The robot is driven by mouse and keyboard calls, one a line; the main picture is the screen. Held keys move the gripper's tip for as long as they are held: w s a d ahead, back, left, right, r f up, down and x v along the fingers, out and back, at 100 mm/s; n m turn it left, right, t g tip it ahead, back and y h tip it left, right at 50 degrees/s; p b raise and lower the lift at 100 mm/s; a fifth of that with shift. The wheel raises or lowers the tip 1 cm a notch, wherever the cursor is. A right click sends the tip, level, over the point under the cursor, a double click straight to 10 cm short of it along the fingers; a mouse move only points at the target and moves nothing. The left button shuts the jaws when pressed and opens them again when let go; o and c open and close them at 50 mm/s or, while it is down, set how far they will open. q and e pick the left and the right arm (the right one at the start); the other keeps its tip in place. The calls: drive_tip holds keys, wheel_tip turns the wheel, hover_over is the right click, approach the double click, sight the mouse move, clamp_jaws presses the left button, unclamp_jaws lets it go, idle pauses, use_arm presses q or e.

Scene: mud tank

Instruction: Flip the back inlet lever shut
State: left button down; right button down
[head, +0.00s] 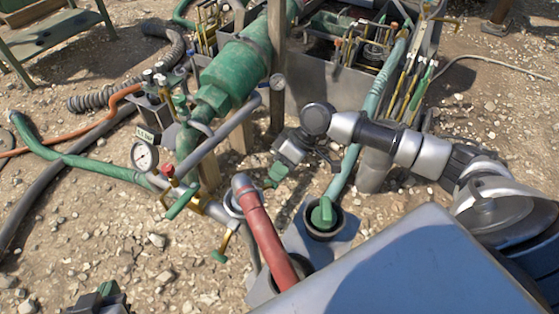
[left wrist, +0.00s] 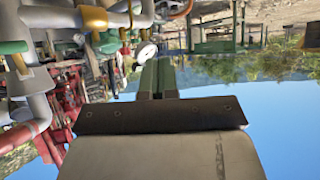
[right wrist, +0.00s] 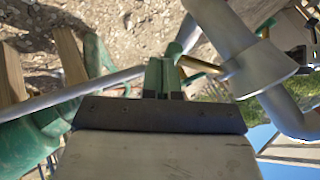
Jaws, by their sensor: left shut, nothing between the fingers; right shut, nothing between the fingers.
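Two valve levers with green handles show on the inlet pipework in the head view. One green handle (head: 182,203) slants beside a brass and red valve below the gauge. The other green handle (head: 219,256) hangs lower, on a brass stem. I cannot tell which is the back inlet lever. My right gripper (head: 273,178) is shut and empty, right of both levers. In the right wrist view a green handle (right wrist: 189,34) with a brass stem (right wrist: 200,65) shows just beyond its fingertips; contact is unclear. My left gripper (head: 108,289) is shut and empty, low at the left, apart from both levers.
A round gauge (head: 144,155) stands left of the valves. A red pipe (head: 265,230) rises right of the lower lever. A large green cylinder (head: 235,70) is behind. Hoses (head: 90,167) lie at the left. Gravel ground (head: 130,250) is clear in front of the pipework.

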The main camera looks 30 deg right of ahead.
use_arm(q)
drive_tip(key=shift+s+a+f+g, duration=0.3)
drive_tip(key=shift+s+f+g, duration=0.4)
drive_tip(key=shift+g, duration=0.1)
use_arm(e)
drive_tip(key=shift+f, duration=0.15)
